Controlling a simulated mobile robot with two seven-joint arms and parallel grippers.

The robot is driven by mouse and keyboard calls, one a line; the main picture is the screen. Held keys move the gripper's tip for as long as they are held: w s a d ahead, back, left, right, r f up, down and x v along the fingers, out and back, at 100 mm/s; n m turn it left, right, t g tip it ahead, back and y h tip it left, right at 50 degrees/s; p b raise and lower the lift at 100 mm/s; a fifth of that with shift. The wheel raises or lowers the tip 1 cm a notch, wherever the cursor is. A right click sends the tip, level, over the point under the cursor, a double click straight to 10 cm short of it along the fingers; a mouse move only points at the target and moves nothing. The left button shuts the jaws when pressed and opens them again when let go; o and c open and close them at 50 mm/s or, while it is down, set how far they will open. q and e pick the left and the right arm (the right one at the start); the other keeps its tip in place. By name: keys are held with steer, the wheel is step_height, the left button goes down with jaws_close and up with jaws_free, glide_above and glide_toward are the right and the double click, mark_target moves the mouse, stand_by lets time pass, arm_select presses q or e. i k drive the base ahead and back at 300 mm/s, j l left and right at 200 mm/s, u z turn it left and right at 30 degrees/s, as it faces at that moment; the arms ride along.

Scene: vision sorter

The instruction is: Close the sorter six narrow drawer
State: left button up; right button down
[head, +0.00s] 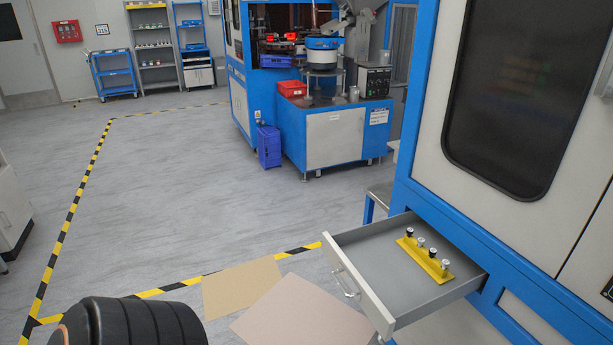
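The narrow drawer (373,249) stands pulled out from the blue and white sorter cabinet (424,195) at the right. Its pale front panel (358,290) faces left and carries a small metal handle (344,282). Inside the grey drawer lies a yellow holder (426,262) with several small black and silver knobs. A dark rounded part of my own arm shows at the bottom left, apart from the drawer. Neither of my grippers is visible in the head view.
Flat tan sheets (243,288) lie on the floor left of the drawer, beside yellow-black floor tape (180,284). A second blue machine (335,135) with a blue bin (269,146) stands farther back. Blue carts and shelves line the far wall. The grey floor at left is open.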

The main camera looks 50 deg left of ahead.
mark_target(393, 290)
steer(key=u, duration=1.4)
